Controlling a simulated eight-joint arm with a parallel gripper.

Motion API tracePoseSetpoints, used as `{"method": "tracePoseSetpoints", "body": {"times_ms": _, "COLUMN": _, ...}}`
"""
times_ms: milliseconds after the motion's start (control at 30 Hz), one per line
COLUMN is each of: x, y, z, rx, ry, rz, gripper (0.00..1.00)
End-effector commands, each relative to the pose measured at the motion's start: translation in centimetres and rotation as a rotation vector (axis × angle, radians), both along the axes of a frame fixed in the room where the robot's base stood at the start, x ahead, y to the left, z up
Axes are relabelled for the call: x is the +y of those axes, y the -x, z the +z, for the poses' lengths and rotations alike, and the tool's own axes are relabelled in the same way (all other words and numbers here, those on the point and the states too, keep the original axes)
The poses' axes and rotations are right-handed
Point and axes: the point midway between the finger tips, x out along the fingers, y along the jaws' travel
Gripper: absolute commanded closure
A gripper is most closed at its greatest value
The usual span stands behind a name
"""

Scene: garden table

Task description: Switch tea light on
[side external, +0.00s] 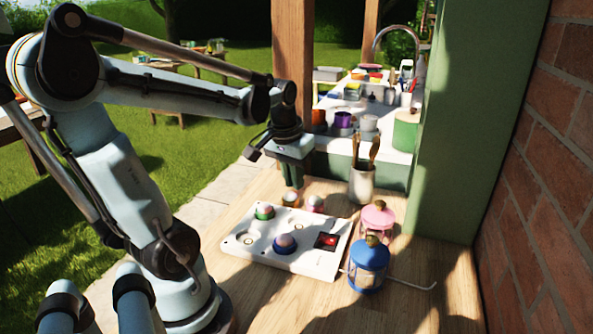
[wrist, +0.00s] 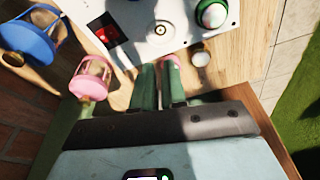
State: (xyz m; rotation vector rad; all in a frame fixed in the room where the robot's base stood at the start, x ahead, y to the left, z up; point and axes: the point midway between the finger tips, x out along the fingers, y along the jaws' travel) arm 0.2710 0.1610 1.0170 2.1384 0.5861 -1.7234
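A blue lantern (side external: 367,268) and a pink lantern (side external: 377,220) stand right of a white panel (side external: 255,262). They show at left in the wrist view, blue (wrist: 30,38) and pink (wrist: 92,78). Two small round-topped pieces, one brown and white (side external: 290,199) and one pink and white (side external: 316,204), sit behind the panel. I cannot tell which thing is the tea light. My gripper (side external: 292,184) points down just above the small pieces. Its green fingers (wrist: 158,68) stand slightly apart, with nothing visible between them. The right finger partly hides the pink piece (wrist: 173,61).
The panel carries a green-based dome (side external: 264,212), a blue-based dome (side external: 284,244), round sockets and a red-lit black square (side external: 327,241). A brush cup (side external: 362,183) stands behind. A green post (side external: 465,120) and brick wall bound the right. The front tabletop is mostly clear.

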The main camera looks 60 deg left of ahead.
Motion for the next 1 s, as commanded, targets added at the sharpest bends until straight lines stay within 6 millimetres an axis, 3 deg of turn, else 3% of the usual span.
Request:
{"method": "tracePoseSetpoints", "body": {"times_ms": 33, "x": 2.2, "y": 0.7, "z": -0.2, "rx": 0.037, "ry": 0.024, "rz": 0.070, "gripper": 0.96}}
{"method": "tracePoseSetpoints", "body": {"times_ms": 100, "x": 4.3, "y": 1.8, "z": -0.4, "rx": 0.084, "ry": 0.059, "rz": 0.144, "gripper": 1.00}}
{"method": "tracePoseSetpoints", "body": {"times_ms": 300, "x": 7.7, "y": 4.1, "z": -1.0, "rx": 0.158, "ry": 0.125, "rz": 0.264, "gripper": 1.00}}
{"method": "tracePoseSetpoints", "body": {"times_ms": 567, "x": 8.1, "y": 4.4, "z": -2.1, "rx": 0.169, "ry": 0.136, "rz": 0.281, "gripper": 1.00}}
{"method": "tracePoseSetpoints", "body": {"times_ms": 1000, "x": 8.1, "y": 4.4, "z": -6.1, "rx": 0.168, "ry": 0.134, "rz": 0.279, "gripper": 1.00}}
